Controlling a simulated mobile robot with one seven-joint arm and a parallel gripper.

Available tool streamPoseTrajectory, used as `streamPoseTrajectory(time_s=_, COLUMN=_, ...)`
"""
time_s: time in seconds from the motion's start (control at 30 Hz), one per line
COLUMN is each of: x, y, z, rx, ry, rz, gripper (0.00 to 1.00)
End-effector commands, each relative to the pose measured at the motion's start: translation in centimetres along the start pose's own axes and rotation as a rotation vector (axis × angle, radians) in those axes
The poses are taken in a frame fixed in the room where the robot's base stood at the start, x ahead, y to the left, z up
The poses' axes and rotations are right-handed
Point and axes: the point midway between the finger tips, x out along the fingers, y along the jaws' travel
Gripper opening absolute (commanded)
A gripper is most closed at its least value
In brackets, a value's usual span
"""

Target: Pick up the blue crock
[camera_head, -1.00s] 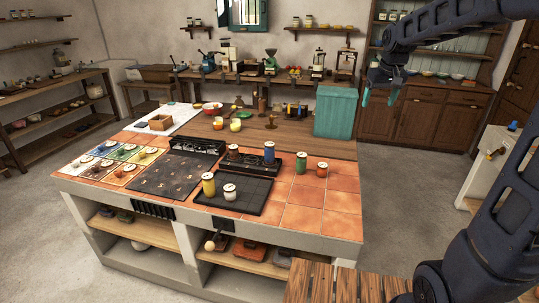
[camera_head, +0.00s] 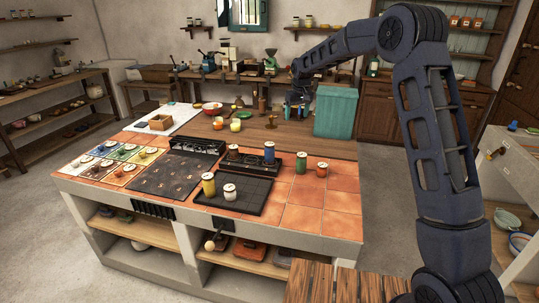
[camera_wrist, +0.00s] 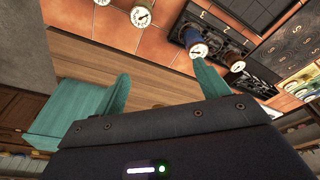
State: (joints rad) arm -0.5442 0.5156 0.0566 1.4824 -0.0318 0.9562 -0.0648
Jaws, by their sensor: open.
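The blue crock (camera_head: 269,153), with a pale lid, stands upright at the right end of a black stand (camera_head: 246,169) on the tiled island. A brown crock (camera_head: 234,152) stands to its left on the same stand. In the wrist view the blue crock (camera_wrist: 194,38) shows near the top, beyond the right fingertip, with its dial-like lid towards me. My gripper (camera_head: 296,111) is above the far wooden part of the island, behind the blue crock and apart from it. Its teal fingers (camera_wrist: 162,84) are spread, with nothing between them.
A green crock (camera_head: 301,163) and a red-orange crock (camera_head: 322,169) stand to the right. A yellow crock (camera_head: 208,185) and a white crock (camera_head: 230,192) stand in front on a black tray (camera_head: 251,202). A teal box (camera_head: 335,112) is close beside my gripper. Front right tiles are clear.

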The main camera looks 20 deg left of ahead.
Motion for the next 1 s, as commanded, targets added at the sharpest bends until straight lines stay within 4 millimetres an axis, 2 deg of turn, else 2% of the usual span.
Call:
streamPoseTrajectory(time_s=0.03, x=1.9, y=-1.3, z=-1.1, rx=-0.018, ry=-0.009, rz=-0.006, gripper=0.74)
streamPoseTrajectory(time_s=0.2, x=6.8, y=-5.0, z=-4.1, rx=-0.067, ry=-0.024, rz=-0.020, gripper=0.74)
streamPoseTrajectory(time_s=0.4, x=10.7, y=-8.0, z=-5.9, rx=-0.103, ry=-0.035, rz=-0.030, gripper=0.74)
streamPoseTrajectory(time_s=0.67, x=12.5, y=-8.8, z=-6.3, rx=-0.113, ry=-0.038, rz=-0.033, gripper=0.74)
streamPoseTrajectory(time_s=1.0, x=16.8, y=-8.9, z=-6.2, rx=-0.112, ry=-0.038, rz=-0.032, gripper=0.74)
